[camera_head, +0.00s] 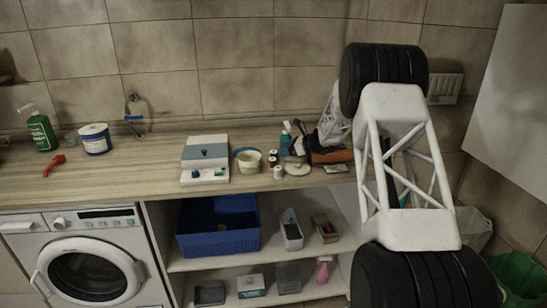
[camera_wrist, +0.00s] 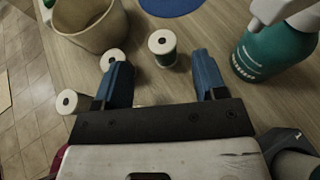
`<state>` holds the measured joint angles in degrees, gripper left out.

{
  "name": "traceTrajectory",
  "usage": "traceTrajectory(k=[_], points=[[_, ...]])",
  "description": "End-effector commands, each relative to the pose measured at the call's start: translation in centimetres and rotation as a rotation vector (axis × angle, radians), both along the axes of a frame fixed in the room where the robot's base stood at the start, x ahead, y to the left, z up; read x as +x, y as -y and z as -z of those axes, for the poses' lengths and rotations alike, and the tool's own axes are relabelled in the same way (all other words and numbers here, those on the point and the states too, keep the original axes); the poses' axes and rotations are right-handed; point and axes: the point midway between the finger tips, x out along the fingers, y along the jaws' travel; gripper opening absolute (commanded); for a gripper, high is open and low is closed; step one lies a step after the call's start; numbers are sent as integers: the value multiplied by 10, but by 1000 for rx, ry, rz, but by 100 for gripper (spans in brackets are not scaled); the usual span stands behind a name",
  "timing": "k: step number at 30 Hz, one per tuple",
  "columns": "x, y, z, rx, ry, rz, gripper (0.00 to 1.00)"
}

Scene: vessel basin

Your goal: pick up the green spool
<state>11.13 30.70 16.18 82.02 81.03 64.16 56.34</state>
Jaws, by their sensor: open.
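The green spool (camera_wrist: 165,58) stands upright in the wrist view, with a pale round top and dark green thread on its side. My gripper (camera_wrist: 160,64) is open, its two blue fingers apart. Nothing is held. In the head view my gripper is a small dark shape above the counter behind the spools, and I cannot pick out the green spool there.
Other spools (camera_wrist: 113,57) (camera_wrist: 68,102) stand left, one close beside the left finger. A beige cup (camera_wrist: 88,28) is at upper left. A teal spray bottle (camera_wrist: 272,52) stands right. A blue disc (camera_wrist: 170,4) lies beyond. The counter (camera_head: 120,180) has free room at left.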

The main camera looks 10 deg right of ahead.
Motion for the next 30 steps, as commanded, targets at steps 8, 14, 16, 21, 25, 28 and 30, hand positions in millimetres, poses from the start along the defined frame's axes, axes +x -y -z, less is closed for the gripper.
traceTrajectory(k=[8,14,16,21,25,28,30], points=[[2,-3,1,0,0,-1,65],[10,-17,8,1,1,-2,65],[14,-24,12,1,0,-1,65],[21,-37,18,0,0,-1,65],[24,-42,20,0,0,-1,65],[24,-42,20,0,1,0,65],[24,-42,20,0,1,0,65]])
